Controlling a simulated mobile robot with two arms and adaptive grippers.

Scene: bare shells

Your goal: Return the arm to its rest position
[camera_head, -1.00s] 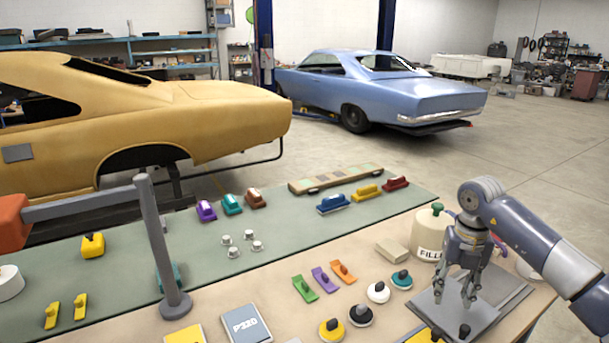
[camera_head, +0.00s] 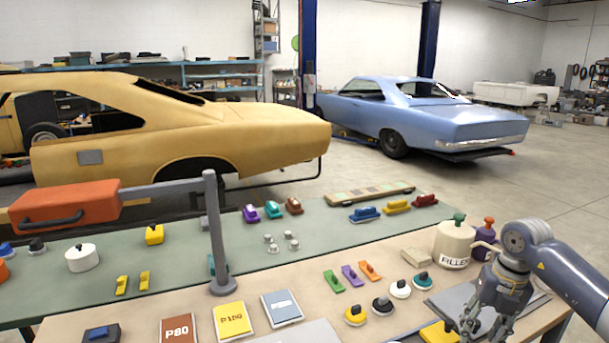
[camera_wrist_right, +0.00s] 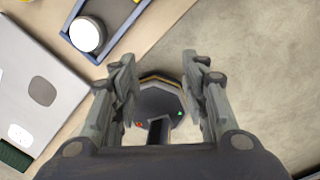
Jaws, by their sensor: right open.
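My right arm comes in from the right in the head view. Its gripper (camera_head: 484,325) hangs fingers-down over the front right of the workbench, by the grey plate (camera_head: 440,302). In the right wrist view the two fingers (camera_wrist_right: 160,100) stand apart. A dark, flat-sided object (camera_wrist_right: 160,103) with small red and green spots shows between and beyond them; I cannot tell its distance, and no finger visibly touches it. My left gripper is not in view.
A filler tub (camera_head: 453,245) and a purple bottle (camera_head: 484,232) stand just behind my right arm. Sanding blocks, pucks and sandpaper packs (camera_head: 234,320) cover the bench. A grey post (camera_head: 216,240) carries an orange box (camera_head: 65,204). Two car bodies stand behind on open floor.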

